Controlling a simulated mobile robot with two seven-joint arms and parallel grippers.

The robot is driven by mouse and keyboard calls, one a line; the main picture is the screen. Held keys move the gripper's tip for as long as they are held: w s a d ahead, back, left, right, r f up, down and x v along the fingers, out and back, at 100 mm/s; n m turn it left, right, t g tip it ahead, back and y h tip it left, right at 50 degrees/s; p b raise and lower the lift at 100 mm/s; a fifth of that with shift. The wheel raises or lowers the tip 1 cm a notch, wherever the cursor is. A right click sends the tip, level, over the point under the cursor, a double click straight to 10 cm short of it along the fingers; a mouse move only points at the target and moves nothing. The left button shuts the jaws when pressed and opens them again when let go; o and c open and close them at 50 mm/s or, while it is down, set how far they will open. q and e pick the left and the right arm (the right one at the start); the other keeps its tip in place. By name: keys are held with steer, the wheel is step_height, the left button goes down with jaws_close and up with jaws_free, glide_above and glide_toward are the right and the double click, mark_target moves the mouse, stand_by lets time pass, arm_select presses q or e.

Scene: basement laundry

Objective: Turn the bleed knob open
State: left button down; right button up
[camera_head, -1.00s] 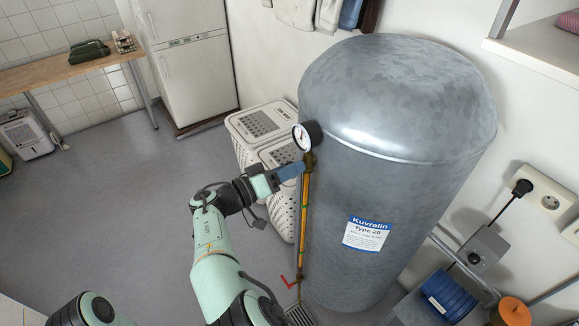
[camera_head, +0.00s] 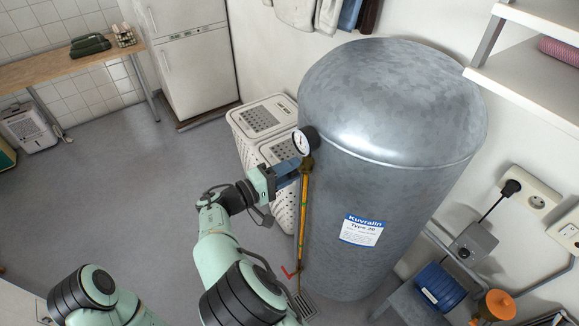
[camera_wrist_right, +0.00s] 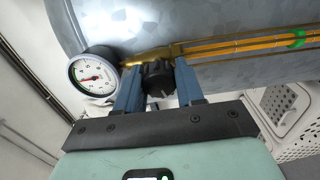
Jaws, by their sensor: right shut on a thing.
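The bleed knob (camera_wrist_right: 157,78) is black and ribbed, on a brass fitting at the tank's side; in the head view it is hidden by the fingers. My right gripper (camera_wrist_right: 158,88) has its blue fingers on either side of the knob, shut on it. In the head view the right gripper (camera_head: 297,168) reaches the fitting from the left, just below the round pressure gauge (camera_head: 305,140). The gauge, white-faced with a red needle, also shows in the wrist view (camera_wrist_right: 93,76) left of the fingers. My left gripper is out of view.
The grey tank (camera_head: 400,190) fills the right of the head view. A yellow-brown pipe (camera_head: 302,225) runs down its side to a red lever (camera_head: 290,272) and floor drain (camera_head: 306,304). White baskets (camera_head: 262,118) stand close behind the gripper.

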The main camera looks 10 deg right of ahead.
steer(key=shift+r+n, duration=0.15)
steer(key=shift+n, duration=0.25)
steer(key=o, duration=1)
steer(key=shift+o, duration=0.2)
steer(key=shift+a, duration=0.15)
steer(key=v, duration=1.3)
steer(key=shift+a, duration=0.1)
